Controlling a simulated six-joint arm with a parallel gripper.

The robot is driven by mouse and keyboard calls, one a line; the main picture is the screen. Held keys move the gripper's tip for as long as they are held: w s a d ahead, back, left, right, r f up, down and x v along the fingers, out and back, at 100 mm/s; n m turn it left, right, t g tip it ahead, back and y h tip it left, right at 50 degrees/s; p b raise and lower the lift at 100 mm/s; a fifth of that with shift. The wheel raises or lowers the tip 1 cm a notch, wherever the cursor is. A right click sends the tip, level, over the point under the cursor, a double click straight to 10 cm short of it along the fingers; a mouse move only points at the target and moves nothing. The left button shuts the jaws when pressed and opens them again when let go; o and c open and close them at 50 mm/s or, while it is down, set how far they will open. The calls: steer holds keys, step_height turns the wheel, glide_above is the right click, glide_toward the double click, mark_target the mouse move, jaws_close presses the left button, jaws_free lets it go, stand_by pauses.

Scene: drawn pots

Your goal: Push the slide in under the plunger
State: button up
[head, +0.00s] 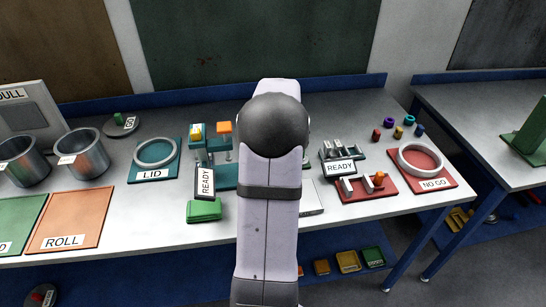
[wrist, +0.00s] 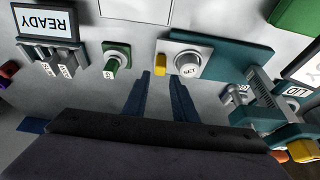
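I cannot tell for sure which part is the slide and which is the plunger. My gripper (wrist: 160,82) has its two blue fingers apart with nothing between them. It is left of the fixture in the wrist view. In the head view my arm hides the gripper.
A grey dial (wrist: 188,62) with a yellow tab sits on a teal plate beyond my fingertips. A green knob (wrist: 117,57) is to its left. A READY sign (wrist: 45,22) stands over grey blocks. A green block (head: 204,210) lies in front of the fixture.

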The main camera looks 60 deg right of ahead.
steer(key=shift+p+x, duration=1.3)
steer(key=shift+x, duration=2.35)
